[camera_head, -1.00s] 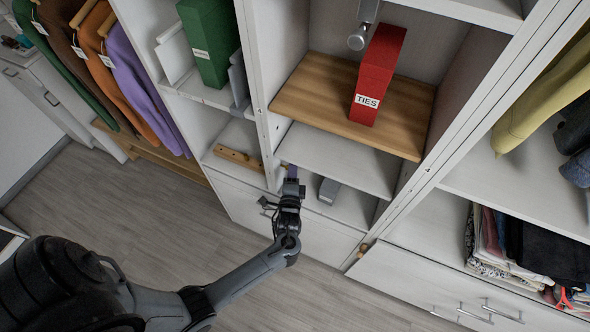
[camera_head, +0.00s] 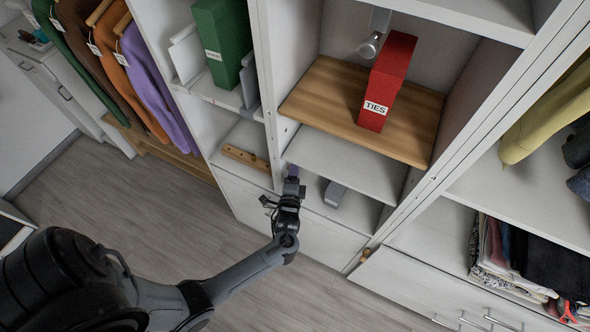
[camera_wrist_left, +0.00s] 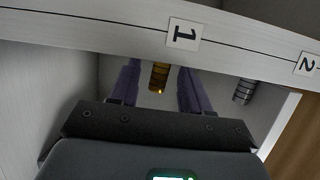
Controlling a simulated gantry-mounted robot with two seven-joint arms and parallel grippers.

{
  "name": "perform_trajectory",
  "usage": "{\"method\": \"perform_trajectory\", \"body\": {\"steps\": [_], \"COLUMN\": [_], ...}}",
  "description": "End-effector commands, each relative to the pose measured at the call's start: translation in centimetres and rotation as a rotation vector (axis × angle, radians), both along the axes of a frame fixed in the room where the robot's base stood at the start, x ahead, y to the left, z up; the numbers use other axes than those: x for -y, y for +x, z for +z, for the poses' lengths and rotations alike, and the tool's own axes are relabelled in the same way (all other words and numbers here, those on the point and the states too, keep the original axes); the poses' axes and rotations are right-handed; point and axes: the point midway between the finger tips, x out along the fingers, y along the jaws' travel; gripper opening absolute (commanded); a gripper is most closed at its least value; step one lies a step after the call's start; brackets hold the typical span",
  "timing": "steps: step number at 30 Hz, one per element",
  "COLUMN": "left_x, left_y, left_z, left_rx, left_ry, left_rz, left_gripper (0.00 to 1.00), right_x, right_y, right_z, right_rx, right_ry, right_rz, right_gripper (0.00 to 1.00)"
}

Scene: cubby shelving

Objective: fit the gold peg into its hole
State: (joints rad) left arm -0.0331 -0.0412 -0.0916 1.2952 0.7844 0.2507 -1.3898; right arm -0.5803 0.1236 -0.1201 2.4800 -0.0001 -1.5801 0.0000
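The gold peg (camera_wrist_left: 159,77) shows in the left wrist view, below the tag marked 1 and between the two purple fingers. My left gripper (camera_wrist_left: 158,90) is open, with a visible gap on each side of the peg. In the head view my left gripper (camera_head: 292,172) is at the front of the low cubby under the wooden shelf. The peg cannot be made out there. A hole for the peg cannot be made out in either view. My right gripper is not in view.
A ridged silver peg (camera_wrist_left: 244,91) is to the right, near tag 2. A grey block (camera_head: 334,194) lies in the low cubby. A wooden strip (camera_head: 245,157) lies in the cubby to the left. A red TIES box (camera_head: 386,82) stands on the wooden shelf (camera_head: 330,104) above.

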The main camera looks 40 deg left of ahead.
Motion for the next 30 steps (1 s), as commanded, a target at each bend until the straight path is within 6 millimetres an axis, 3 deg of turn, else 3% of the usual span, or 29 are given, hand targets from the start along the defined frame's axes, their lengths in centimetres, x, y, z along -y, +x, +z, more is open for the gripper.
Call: {"method": "perform_trajectory", "body": {"steps": [14,30], "left_x": [0.7,5.8], "left_y": [-0.9,-7.4], "left_z": [0.0,0.0], "left_rx": [0.0,0.0], "left_ry": [-0.001,-0.001], "left_rz": [-0.001,0.0], "left_gripper": [0.5,0.5], "right_x": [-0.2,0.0], "right_y": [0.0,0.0], "right_z": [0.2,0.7], "right_rx": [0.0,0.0], "right_ry": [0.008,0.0], "right_rz": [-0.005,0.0], "right_gripper": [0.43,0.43]}}
